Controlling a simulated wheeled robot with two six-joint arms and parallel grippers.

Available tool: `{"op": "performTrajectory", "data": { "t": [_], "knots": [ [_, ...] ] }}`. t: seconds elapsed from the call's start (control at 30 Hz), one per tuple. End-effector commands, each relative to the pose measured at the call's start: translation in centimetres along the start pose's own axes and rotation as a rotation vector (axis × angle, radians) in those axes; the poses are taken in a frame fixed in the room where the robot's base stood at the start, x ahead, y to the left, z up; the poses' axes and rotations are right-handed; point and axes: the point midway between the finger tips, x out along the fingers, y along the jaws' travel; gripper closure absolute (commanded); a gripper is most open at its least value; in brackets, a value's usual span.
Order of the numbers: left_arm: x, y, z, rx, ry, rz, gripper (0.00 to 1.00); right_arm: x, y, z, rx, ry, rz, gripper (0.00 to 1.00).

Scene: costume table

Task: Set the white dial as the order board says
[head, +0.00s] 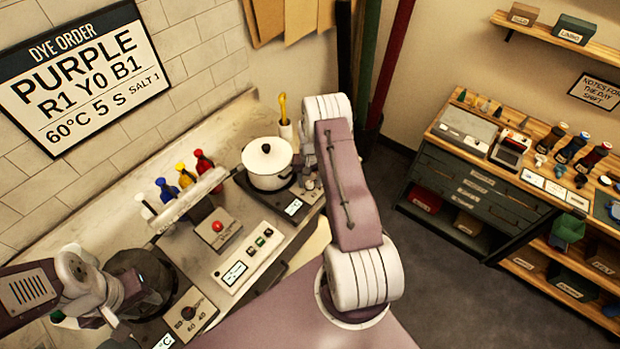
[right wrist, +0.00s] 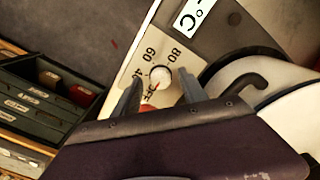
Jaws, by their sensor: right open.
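The order board (head: 80,75) on the wall reads PURPLE, R1 Y0 B1, 60°C, 5 S, SALT 1. The white dial (right wrist: 160,76) sits on a pale panel marked OFF, 40, 60 and 80. A small red mark on its lower edge appears to face OFF. My right gripper (right wrist: 160,82) is open, with one finger on each side of the dial; I cannot tell whether they touch it. In the head view the right gripper is at the burner beside the white pot (head: 267,160), mostly hidden by its arm. My left gripper (head: 112,302) is near a dark pot; its fingers are unclear.
A temperature display (right wrist: 193,17) is beside the white dial. A second dial (head: 188,312) is on the front burner panel. A red button box (head: 217,232) and a control panel (head: 248,257) stand between the burners. Several coloured bottles (head: 186,176) line the wall side.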

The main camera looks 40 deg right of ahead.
Motion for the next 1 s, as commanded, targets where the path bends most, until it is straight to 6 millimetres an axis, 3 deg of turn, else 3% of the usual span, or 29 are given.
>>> {"op": "performTrajectory", "data": {
  "t": [0.3,0.5,0.77,1.0],
  "knots": [
    [-0.1,0.0,0.0,0.0,0.0,0.0,0.64,0.6,0.0,0.0,0.0,0.001,0.0,0.5],
    [-0.1,0.0,0.0,0.0,0.0,0.0,0.64,0.6,0.0,0.0,0.0,0.001,0.0,1.0],
    [0.1,0.0,0.0,0.0,0.0,0.0,0.64,0.7,0.0,0.0,0.019,0.0,0.0,1.0],
    [1.4,0.0,0.1,0.0,0.0,0.0,0.64,0.9,0.0,0.0,0.138,0.001,0.0,1.0]
  ]
}}
